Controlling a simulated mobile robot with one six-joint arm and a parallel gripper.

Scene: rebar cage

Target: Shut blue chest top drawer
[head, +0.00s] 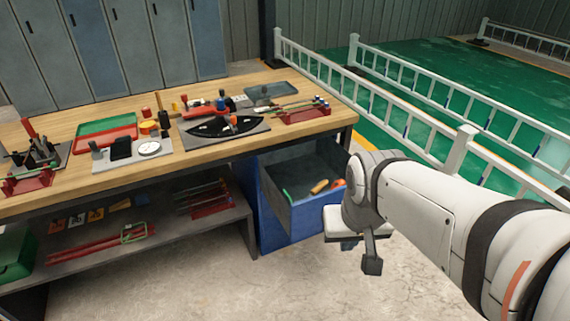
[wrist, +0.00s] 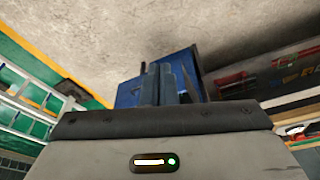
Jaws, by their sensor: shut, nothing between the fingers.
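The blue chest (head: 247,185) stands under the right end of the workbench. Its top drawer (head: 277,205) is pulled out, and its grey inside is visible from above. A green item (head: 287,196), a yellow item (head: 319,187) and an orange-red item (head: 338,183) lie in the drawer. My arm hides the drawer's right side in the head view. My gripper (wrist: 160,72) is shut and empty in the wrist view, its fingers together. The blue of the chest (wrist: 187,63) shows behind the fingers there. I cannot tell whether they touch it.
The wooden workbench (head: 75,115) carries trays and tools above the chest. A lower shelf (head: 165,233) with red racks is to the left. White railings (head: 425,118) run behind on the right. The concrete floor (head: 205,285) in front is clear.

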